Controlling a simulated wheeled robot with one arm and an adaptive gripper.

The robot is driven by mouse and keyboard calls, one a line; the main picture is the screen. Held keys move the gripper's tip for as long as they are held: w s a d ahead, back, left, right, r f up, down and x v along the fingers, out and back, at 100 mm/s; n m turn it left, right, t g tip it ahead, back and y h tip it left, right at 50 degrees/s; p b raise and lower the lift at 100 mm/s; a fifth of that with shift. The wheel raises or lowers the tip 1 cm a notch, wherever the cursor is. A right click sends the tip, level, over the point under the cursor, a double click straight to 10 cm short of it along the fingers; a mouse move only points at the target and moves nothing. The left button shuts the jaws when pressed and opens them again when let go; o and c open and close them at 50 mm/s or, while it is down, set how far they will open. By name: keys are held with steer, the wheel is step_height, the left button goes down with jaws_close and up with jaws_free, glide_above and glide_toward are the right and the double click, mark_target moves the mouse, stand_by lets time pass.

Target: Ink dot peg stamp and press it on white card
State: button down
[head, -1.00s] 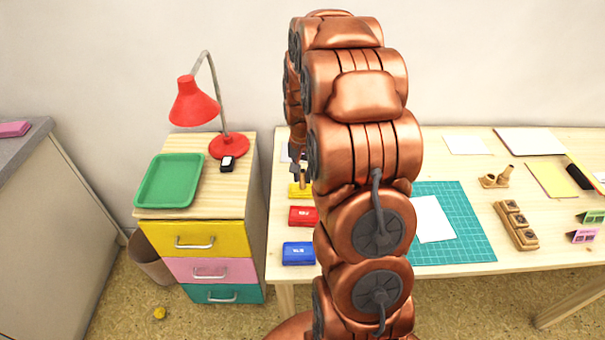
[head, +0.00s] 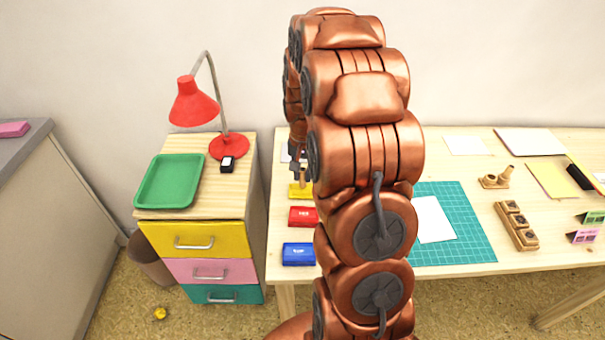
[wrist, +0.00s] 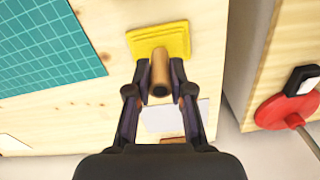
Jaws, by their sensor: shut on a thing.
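My gripper (wrist: 160,97) is shut on the wooden dot peg stamp (wrist: 161,72), which also shows in the head view (head: 303,180). The peg's far end overlaps the yellow inkpad (wrist: 160,38); whether it touches the pad I cannot tell. The yellow inkpad also shows in the head view (head: 294,190), partly hidden by my gripper and arm. The white card (head: 433,220) lies on the green cutting mat (head: 470,225), right of my arm.
A red inkpad (head: 302,216) and a blue inkpad (head: 298,254) sit in front of the yellow one. A wooden holder (head: 516,226) with several stamps stands right of the mat. A drawer unit (head: 205,240) with a red lamp (head: 228,147) stands left of the table.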

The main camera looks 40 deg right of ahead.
mark_target(303, 169)
steer(key=shift+r, duration=0.25)
steer(key=shift+r+p, duration=0.4)
steer(key=shift+r, duration=2.25)
